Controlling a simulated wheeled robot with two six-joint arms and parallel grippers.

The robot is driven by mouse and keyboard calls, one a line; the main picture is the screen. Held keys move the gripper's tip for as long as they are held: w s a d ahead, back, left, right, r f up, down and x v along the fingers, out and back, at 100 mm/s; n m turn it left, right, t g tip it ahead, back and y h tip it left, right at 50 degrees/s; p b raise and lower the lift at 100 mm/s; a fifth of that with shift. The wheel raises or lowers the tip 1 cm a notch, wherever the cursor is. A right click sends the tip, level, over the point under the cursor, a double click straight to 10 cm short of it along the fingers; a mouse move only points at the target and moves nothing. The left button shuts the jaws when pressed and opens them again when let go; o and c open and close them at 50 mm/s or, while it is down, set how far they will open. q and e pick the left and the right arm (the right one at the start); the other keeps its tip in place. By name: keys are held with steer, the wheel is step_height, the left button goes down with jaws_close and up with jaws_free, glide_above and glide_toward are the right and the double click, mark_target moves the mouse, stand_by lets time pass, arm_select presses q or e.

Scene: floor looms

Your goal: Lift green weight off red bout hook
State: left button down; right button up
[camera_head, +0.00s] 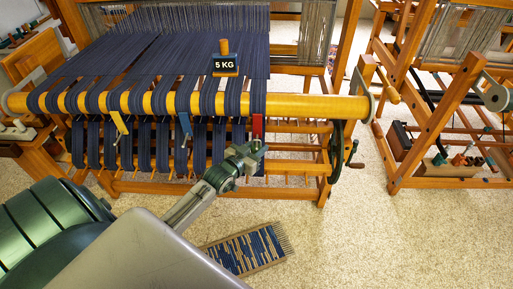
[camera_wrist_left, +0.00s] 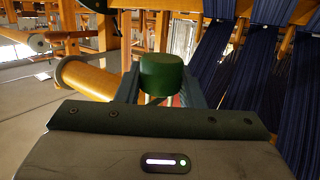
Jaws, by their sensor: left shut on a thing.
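In the head view the gripper mostly hides the weight. I cannot tell whether the weight still touches the hook. My right gripper is not in view.
A yellow hook (camera_head: 119,122) and a blue hook (camera_head: 185,123) hang farther left on the beam (camera_head: 310,107). A 5 KG block (camera_head: 225,65) sits on the warp. A reed-like board (camera_head: 247,249) lies on the floor below. A handwheel (camera_head: 336,150) is to the right.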

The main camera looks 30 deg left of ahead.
arm_select(q)
steer(key=shift+w+r, duration=0.25)
steer(key=shift+r, duration=0.55)
steer(key=c, duration=1.1)
jaws_free()
steer(key=shift+o, duration=1.1)
steer(key=shift+d, duration=0.2)
steer(key=shift+s+f, duration=0.2)
steer(key=shift+s, duration=0.35)
steer(key=s, duration=1)
steer(key=shift+a+r, duration=0.2)
steer(key=shift+r, duration=0.1)
